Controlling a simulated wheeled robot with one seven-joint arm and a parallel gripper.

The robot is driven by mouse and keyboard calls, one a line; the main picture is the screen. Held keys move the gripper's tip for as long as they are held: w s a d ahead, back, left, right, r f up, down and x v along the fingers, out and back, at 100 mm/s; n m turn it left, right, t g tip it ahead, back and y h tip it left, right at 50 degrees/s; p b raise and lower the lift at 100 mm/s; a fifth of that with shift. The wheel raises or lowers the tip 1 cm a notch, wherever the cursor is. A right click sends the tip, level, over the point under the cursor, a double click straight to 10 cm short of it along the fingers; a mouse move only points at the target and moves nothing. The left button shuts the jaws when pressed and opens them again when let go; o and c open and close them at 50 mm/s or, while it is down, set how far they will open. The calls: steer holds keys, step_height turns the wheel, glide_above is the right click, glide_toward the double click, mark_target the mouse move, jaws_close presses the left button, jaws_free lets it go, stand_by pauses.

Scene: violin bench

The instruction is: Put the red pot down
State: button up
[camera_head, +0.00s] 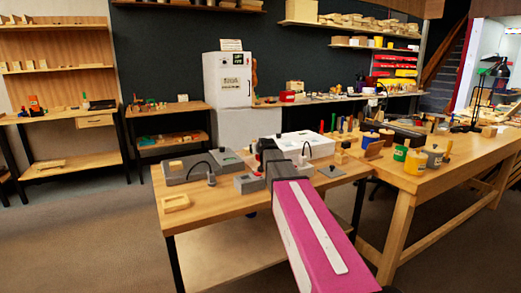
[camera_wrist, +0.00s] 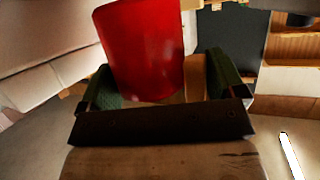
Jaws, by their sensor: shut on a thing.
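The red pot (camera_wrist: 142,50) fills the upper middle of the wrist view, between the two green-lined fingers of my gripper (camera_wrist: 160,78). My gripper is shut on it. The pot looks slightly tilted in that view, and its upper end is cut off by the frame edge. In the head view my dark gripper (camera_head: 268,152) is over the near wooden table (camera_head: 225,200), at the end of my magenta arm. Only a small bit of red shows by the gripper there; my arm hides most of the pot. I cannot tell whether the pot touches anything below.
Grey boxes (camera_head: 187,168) and a small wooden tray (camera_head: 176,202) lie on the table's left part. A white box (camera_head: 305,146) stands behind my gripper. A yellow pot (camera_head: 415,163) and a green pot (camera_head: 400,153) stand on the right bench.

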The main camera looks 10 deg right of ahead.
steer(key=shift+f, duration=0.35)
steer(key=o, duration=0.7)
steer(key=shift+r, duration=0.45)
steer(key=shift+s+r, duration=0.2)
steer(key=shift+r, duration=0.05)
steer(key=v, duration=1.1)
steer(key=shift+s+r, duration=0.15)
steer(key=shift+s, duration=0.1)
